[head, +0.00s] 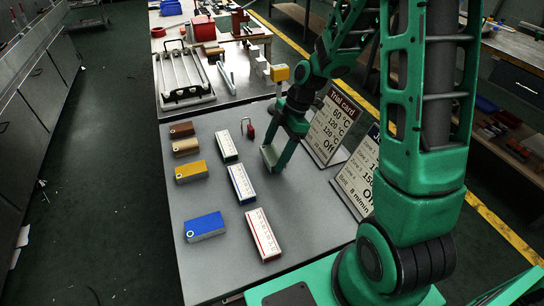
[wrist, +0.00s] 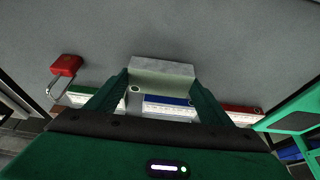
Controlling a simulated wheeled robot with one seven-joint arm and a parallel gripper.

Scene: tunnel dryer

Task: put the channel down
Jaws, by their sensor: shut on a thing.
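My gripper (head: 277,158) is low over the grey table (head: 299,221), right of the row of labelled blocks. It is shut on a short pale grey-green piece, which I take to be the channel (head: 269,157). In the wrist view the channel (wrist: 162,68) spans between the two green fingers, with its grey side and paler greenish face showing. It is at or close above the table top; I cannot tell whether it touches. The fingers hide its ends.
Labelled blocks with green (head: 226,146), blue (head: 242,183) and red (head: 263,234) edges lie left of my gripper. A red padlock (head: 250,131) is behind. Signs, the trial card (head: 333,125) and another (head: 358,178), stand right. The front table middle is clear.

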